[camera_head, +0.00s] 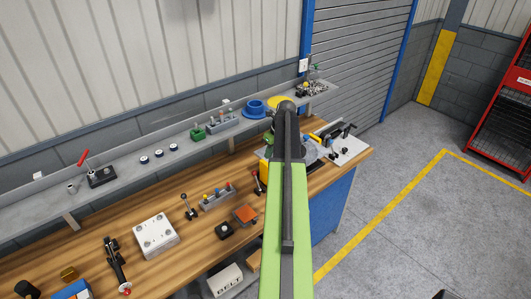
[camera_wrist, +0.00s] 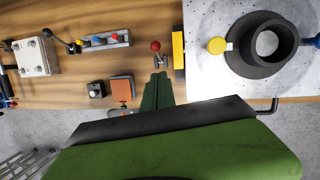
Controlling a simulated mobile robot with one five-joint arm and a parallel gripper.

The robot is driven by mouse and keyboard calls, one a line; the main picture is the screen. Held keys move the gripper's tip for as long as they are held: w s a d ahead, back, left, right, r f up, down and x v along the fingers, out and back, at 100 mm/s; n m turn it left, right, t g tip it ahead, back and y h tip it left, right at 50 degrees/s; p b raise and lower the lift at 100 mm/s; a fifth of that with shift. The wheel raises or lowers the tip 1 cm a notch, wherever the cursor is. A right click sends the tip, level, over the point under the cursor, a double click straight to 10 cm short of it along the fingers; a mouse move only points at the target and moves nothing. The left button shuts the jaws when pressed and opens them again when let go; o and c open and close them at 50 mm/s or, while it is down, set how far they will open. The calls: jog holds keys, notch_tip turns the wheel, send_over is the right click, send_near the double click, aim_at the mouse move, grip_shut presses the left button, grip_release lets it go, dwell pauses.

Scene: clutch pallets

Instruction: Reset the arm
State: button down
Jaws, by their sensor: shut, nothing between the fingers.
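My gripper (camera_wrist: 157,90) shows in the wrist view as narrow green fingers. They are shut with nothing between them, above the front part of the wooden workbench (camera_wrist: 210,101). A red-knobbed lever (camera_wrist: 156,47) and an orange-topped block (camera_wrist: 122,89) lie near the fingertips in that picture. In the head view my green and dark arm reaches up the middle of the picture over the bench (camera_head: 185,265). The gripper itself cannot be made out there, and the arm hides part of the bench.
A light plate with a dark round flanged part (camera_wrist: 262,44) is right of my gripper. A grey shelf (camera_head: 125,165) with small parts runs along the wall. A white block (camera_head: 155,236) sits on the bench. The floor (camera_head: 415,235) at right is open; a red rack (camera_head: 505,110) stands beyond.

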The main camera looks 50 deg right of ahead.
jog(key=shift+w, duration=0.2)
dwell(0.3)
